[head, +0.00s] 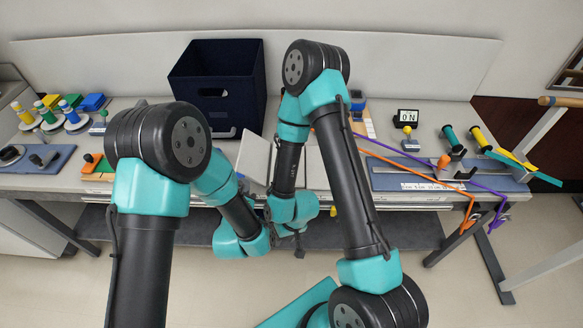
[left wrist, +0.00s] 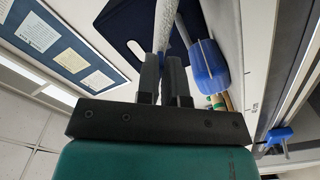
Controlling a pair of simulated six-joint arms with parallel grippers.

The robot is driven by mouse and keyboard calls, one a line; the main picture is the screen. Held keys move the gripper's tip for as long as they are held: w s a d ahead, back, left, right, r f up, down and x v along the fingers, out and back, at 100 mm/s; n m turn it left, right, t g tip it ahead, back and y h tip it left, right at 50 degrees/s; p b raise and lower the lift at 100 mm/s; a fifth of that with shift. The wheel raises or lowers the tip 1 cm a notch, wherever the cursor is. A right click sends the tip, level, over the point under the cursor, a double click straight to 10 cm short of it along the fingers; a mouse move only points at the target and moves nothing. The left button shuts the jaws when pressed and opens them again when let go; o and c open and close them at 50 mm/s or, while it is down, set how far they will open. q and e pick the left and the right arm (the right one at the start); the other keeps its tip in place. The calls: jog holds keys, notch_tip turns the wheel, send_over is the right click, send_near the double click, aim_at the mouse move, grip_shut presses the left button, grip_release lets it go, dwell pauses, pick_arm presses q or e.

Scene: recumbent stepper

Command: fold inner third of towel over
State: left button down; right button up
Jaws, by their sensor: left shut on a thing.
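In the left wrist view my left gripper (left wrist: 164,62) has its two dark fingers close together. They are shut on a pale, woven-looking strip of the towel (left wrist: 166,22), which rises from between the fingertips. The rest of the towel is mostly out of that view. In the head view a pale flat panel (head: 253,158) shows between my arms at the table's front; I cannot tell whether it is the towel. My left wrist hangs low in front of the table edge there, and its fingertips are not clear. My right arm reaches down beside it, its fingers too hidden to read.
A dark blue bin (head: 218,85) stands at the back of the table, and also shows in the left wrist view (left wrist: 116,32). Coloured pegs (head: 70,118) stand at the left. My two arms are close together.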

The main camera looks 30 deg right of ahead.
pick_arm(q)
jog(key=shift+s+d+r+m, duration=0.1)
jog(key=shift+d+r+m, duration=0.15)
jog(key=shift+m, duration=0.25)
jog(key=shift+s+d+r+m, duration=0.1)
jog(key=shift+r+m, duration=0.2)
jog(key=shift+m, duration=0.2)
jog(key=shift+s+d+r+m, duration=0.25)
jog(key=shift+d+r+m, duration=0.2)
jog(key=shift+m, duration=0.45)
jog(key=shift+s+d+r+m, duration=0.35)
jog(key=shift+d+r+m, duration=0.1)
jog(key=shift+m, duration=0.45)
